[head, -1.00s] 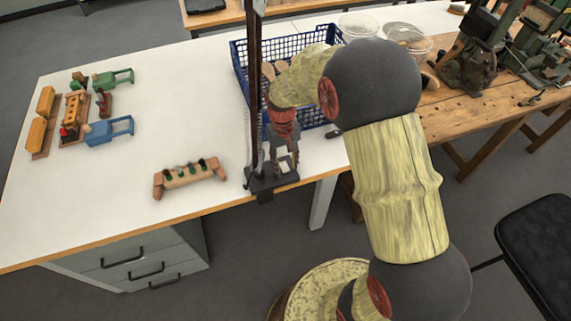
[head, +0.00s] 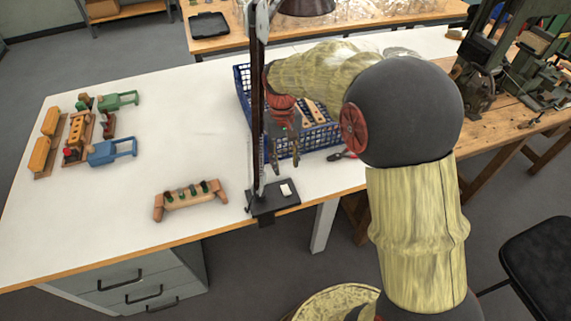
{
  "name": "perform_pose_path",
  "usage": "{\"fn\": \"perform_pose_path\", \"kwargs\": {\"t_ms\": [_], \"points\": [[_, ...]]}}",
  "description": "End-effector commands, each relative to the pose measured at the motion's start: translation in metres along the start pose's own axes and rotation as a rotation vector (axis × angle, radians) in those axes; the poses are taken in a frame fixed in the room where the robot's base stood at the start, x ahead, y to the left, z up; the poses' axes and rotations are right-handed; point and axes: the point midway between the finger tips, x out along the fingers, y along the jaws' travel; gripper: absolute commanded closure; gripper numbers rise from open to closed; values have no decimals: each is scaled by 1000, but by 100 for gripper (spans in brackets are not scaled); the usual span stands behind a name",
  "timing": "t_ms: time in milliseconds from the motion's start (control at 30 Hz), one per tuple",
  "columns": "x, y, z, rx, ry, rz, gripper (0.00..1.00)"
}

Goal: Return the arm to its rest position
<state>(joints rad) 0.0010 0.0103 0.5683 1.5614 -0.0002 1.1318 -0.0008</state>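My arm reaches in from the lower right over the white table (head: 190,120). My gripper (head: 285,166) hangs with its fingers down in front of the blue basket (head: 322,140). Its two fingers are apart and nothing shows between them. A dark upright post (head: 257,100) stands just left of the gripper on a black base (head: 270,205) at the table's front edge. A small white piece (head: 286,190) lies on that base, below the gripper in the picture. My arm hides part of the basket.
A wooden rack with green-topped pegs (head: 190,198) stands left of the base. Wooden blocks (head: 42,156), a green clamp (head: 118,101) and a blue clamp (head: 110,151) lie at the far left. A workbench with machines is on the right, with a black stool (head: 540,235) in front.

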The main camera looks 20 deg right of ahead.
Motion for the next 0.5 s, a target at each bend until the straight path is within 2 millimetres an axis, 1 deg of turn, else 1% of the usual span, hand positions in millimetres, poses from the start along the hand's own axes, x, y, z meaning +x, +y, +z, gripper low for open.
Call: {"fn": "perform_pose_path", "kwargs": {"t_ms": [367,467,500], "points": [[0,0,0,0,1,0,62],[-6,0,3,0,14,0,62],[-12,0,7,0,25,0,62]]}}
